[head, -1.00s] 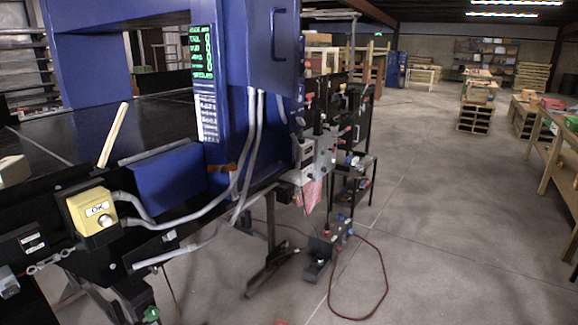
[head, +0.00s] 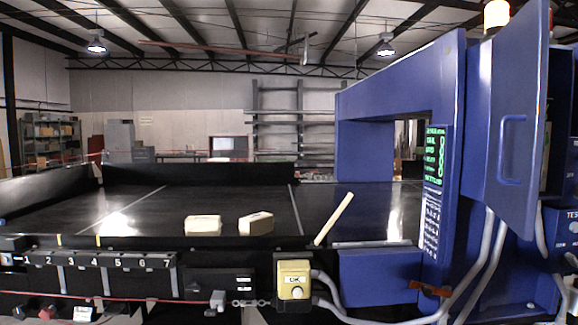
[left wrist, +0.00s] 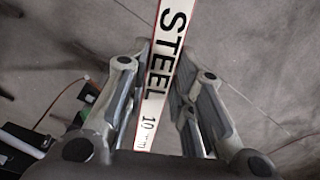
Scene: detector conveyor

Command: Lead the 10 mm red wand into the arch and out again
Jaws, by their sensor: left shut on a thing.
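The wand (left wrist: 165,60) shows in the left wrist view as a long white-faced strip marked "STEEL 10 mm" in black, with a thin reddish edge. My left gripper (left wrist: 166,85) is shut on it, with a finger on each side. The wand's far end runs out of the top of that view. The blue arch (head: 400,92) stands over the dark conveyor belt at the right of the head view. Its green readout (head: 435,155) is lit, too small to read surely. Neither gripper shows in the head view.
Two pale blocks (head: 203,225) (head: 256,223) sit on the belt (head: 240,200) left of the arch. A pale stick (head: 334,220) slants up at the near belt edge, above a yellow "OK" button box (head: 294,280). Numbered slots (head: 100,261) line the front left. Grey floor (left wrist: 250,40) lies below my left gripper.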

